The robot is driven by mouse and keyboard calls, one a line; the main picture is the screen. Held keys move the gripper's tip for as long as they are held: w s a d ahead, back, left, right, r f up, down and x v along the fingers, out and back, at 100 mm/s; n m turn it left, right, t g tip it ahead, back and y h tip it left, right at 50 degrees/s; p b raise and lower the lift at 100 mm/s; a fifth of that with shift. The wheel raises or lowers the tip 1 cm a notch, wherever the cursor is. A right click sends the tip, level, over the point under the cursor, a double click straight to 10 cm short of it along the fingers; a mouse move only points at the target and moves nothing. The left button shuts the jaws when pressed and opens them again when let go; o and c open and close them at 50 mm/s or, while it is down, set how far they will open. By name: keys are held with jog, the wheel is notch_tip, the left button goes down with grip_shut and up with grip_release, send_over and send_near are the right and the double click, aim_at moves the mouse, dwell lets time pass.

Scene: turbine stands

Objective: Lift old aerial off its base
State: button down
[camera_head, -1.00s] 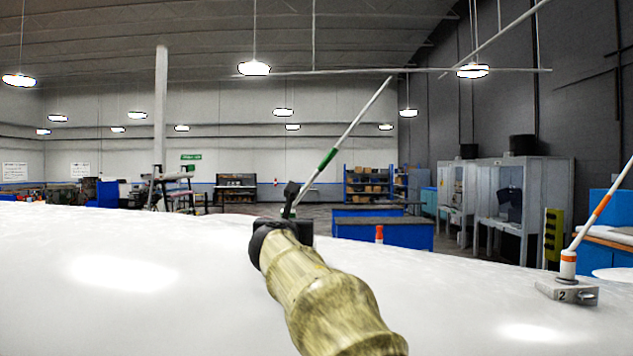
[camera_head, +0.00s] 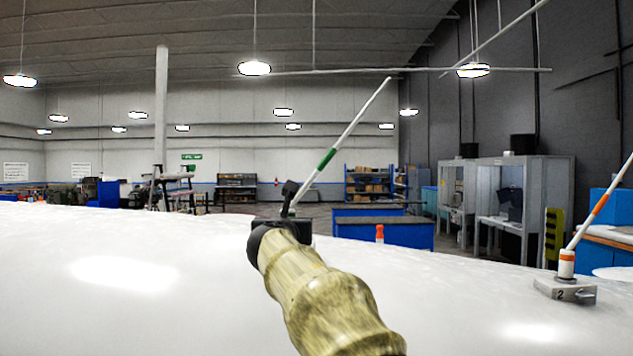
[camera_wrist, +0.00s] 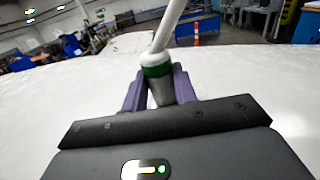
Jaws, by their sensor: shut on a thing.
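A white aerial with a green band (camera_head: 327,158) leans up and to the right in the head view, above the white curved surface. My gripper (camera_wrist: 160,88) is shut on this aerial's lower end in the wrist view, with a purple finger on each side of the part just below a green ring (camera_wrist: 156,71). In the head view my arm and wrist hide the aerial's foot, so I cannot tell if it touches a base. A second aerial with an orange band (camera_head: 600,203) stands tilted on a grey base marked 2 (camera_head: 566,290) at the right.
The white curved surface (camera_head: 120,270) fills the foreground and is clear on the left. Blue benches (camera_head: 385,232), an orange-red cone-like object (camera_head: 379,233) and grey cabinets (camera_head: 525,200) stand beyond it.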

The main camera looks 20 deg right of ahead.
jog(key=shift+w+a+r+p, duration=0.15)
jog(key=shift+w+r+p, duration=0.05)
jog(key=shift+p, duration=0.1)
jog(key=shift+r, duration=0.1)
jog(key=shift+s+r, duration=0.15)
jog(key=shift+r, duration=0.1)
jog(key=shift+p, duration=0.3)
jog(key=shift+r, duration=0.25)
jog(key=shift+r+p, duration=1.75)
jog(key=shift+p, duration=0.15)
jog(key=shift+f, duration=0.1)
